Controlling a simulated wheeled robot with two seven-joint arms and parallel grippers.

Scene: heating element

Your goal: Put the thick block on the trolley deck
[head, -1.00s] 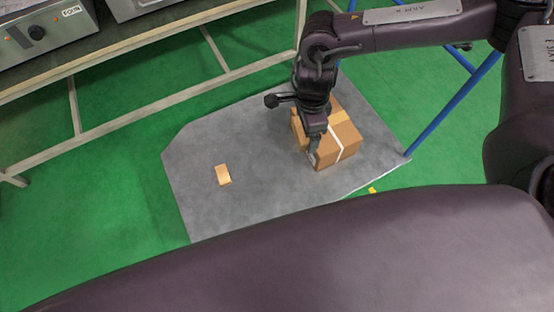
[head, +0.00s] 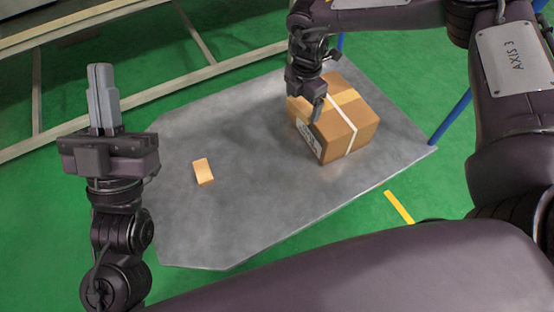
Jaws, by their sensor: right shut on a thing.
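The trolley deck (head: 230,225) is a grey plate with cut corners in the middle of the head view. A small light-wood block (head: 203,172) lies on its left part. I cannot tell whether it is the thick block. My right gripper (head: 318,112) points down over the left edge of a cardboard box (head: 352,118). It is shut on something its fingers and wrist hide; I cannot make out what. My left gripper (head: 103,98) is at the left with its grey fingers pointing up, close together, with nothing visible between them.
The cardboard box, with white and tan tape, stands on the deck's right part. A blue trolley post (head: 451,118) rises at the deck's right corner. A bench frame (head: 190,85) runs along the back left. The deck's middle and front are clear.

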